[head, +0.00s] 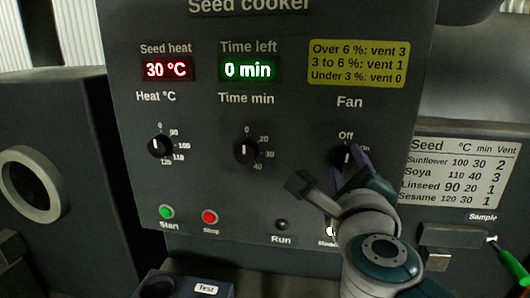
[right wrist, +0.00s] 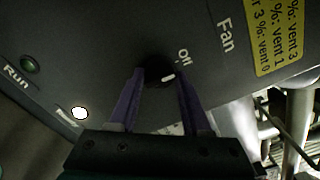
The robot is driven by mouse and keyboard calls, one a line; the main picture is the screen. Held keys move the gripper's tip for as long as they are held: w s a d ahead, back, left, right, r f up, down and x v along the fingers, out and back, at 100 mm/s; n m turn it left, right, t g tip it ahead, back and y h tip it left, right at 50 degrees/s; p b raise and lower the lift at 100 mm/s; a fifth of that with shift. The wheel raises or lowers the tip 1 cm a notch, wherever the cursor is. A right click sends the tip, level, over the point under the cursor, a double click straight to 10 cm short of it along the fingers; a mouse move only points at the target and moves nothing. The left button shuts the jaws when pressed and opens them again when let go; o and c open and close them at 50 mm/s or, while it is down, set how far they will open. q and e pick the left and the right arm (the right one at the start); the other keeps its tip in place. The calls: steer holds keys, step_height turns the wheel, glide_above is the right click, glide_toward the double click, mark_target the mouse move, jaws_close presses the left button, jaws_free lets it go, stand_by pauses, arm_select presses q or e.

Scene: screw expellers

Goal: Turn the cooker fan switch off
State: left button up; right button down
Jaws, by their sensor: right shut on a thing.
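The fan knob (head: 342,153) is a round black switch under the word Fan on the grey seed cooker panel (head: 200,120). Off is printed above it, and a second label to its right is partly covered. In the right wrist view the knob (right wrist: 155,70) sits between the purple fingers of my right gripper (right wrist: 159,76), which is shut on it. Its white mark seems turned a little away from Off. In the head view my right gripper (head: 347,166) covers the knob's lower part. My left gripper is not in view.
The heat knob (head: 160,146) and time knob (head: 246,149) are left of the fan knob. Below are the green Start button (head: 166,212), the red Stop button (head: 210,217) and the dark Run lamp (head: 282,224). A seed chart (head: 460,172) is at right.

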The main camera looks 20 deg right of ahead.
steer(key=shift+n, duration=0.6)
steer(key=shift+c, duration=1.8)
jaws_free()
steer(key=v, duration=1)
steer(key=shift+b, duration=0.4)
